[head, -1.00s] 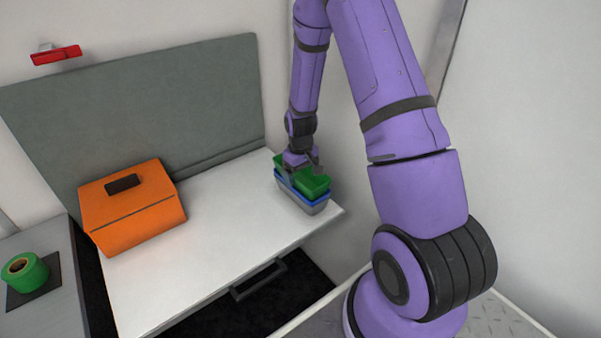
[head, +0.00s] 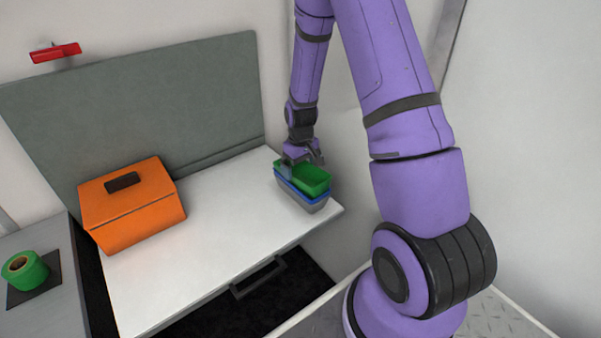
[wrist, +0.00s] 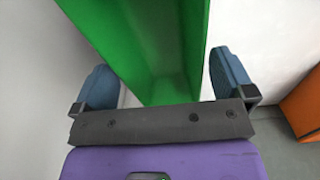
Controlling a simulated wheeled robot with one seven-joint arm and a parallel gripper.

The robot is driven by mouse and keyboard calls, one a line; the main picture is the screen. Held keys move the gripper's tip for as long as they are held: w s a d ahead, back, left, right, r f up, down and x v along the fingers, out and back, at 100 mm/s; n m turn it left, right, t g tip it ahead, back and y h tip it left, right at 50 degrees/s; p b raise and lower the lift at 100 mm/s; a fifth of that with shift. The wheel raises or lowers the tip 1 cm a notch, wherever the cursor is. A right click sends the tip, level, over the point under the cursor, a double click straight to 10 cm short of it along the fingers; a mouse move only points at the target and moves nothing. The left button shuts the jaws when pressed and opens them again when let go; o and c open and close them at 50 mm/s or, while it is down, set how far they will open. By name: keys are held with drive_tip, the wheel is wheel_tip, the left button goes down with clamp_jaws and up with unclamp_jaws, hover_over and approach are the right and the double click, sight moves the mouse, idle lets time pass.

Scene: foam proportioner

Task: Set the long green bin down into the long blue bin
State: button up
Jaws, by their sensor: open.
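The long green bin (head: 312,180) sits nested in the long blue bin (head: 288,187) near the right end of the white worktop. Under the blue bin is a grey bin (head: 316,209). My gripper (head: 302,163) is open just above the far end of the green bin. In the wrist view the green bin (wrist: 150,45) lies between my two blue fingertips (wrist: 166,80), with a gap on at least the right side. The blue bin is hidden in the wrist view.
An orange toolbox (head: 130,205) stands on the white worktop (head: 215,225) to the left, with clear surface between it and the bins. A green tape roll (head: 25,271) lies at far left. A wall rises close behind the bins.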

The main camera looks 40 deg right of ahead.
drive_tip(key=s+a+r+t, duration=0.1)
drive_tip(key=s+a+r, duration=0.2)
drive_tip(key=r, duration=0.6)
drive_tip(key=s+a+r+t, duration=0.1)
drive_tip(key=s+a+r, duration=0.15)
drive_tip(key=r, duration=0.75)
drive_tip(key=s+a+r, duration=0.2)
drive_tip(key=s+r, duration=0.1)
drive_tip(key=r, duration=0.6)
drive_tip(key=s+a+r+t, duration=0.1)
drive_tip(key=s+r, duration=0.3)
drive_tip(key=s, duration=0.5)
drive_tip(key=s+a+r+t, duration=0.2)
drive_tip(key=s+a+r, duration=0.2)
drive_tip(key=s, duration=0.4)
drive_tip(key=shift+s+a+r, duration=0.35)
drive_tip(key=shift+s+r, duration=0.05)
drive_tip(key=shift+r, duration=0.1)
